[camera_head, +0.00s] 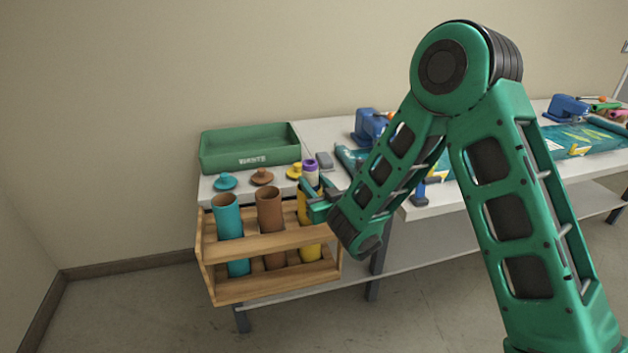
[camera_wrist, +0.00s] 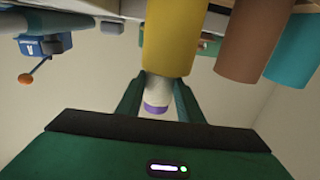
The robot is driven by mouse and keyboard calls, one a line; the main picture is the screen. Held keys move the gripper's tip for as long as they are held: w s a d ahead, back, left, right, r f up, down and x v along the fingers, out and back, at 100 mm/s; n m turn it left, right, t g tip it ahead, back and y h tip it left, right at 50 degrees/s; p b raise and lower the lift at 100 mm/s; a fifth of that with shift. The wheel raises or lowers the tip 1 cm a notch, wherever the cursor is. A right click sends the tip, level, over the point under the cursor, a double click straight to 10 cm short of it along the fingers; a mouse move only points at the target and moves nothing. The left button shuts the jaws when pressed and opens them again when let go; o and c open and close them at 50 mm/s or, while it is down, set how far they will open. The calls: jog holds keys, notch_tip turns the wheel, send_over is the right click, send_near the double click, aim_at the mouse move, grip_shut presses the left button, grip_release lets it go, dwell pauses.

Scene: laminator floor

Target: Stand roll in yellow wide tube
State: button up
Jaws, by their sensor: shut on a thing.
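The yellow tube (camera_head: 310,250) stands upright at the right end of a wooden rack (camera_head: 272,289). It also shows in the wrist view (camera_wrist: 170,42). The roll is white (camera_head: 311,178) with a purple end that points up in the head view. In the wrist view the roll (camera_wrist: 157,92) sticks out at the yellow tube's mouth, in line with it. Its lower part is hidden by the tube and seems to be inside the mouth. My gripper (camera_head: 316,196) is shut on the roll, with a finger on each side of it (camera_wrist: 158,88).
A brown tube (camera_head: 270,210) and a teal tube (camera_head: 228,218) stand left in the rack. Teal (camera_head: 225,181), brown (camera_head: 262,176) and yellow (camera_head: 294,172) lids lie on the table behind. A green bin (camera_head: 250,152) stands farther back. A blue machine (camera_head: 368,125) stands to the right.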

dwell(0.3)
jog(key=o, duration=1.9)
jog(key=shift+o, duration=0.2)
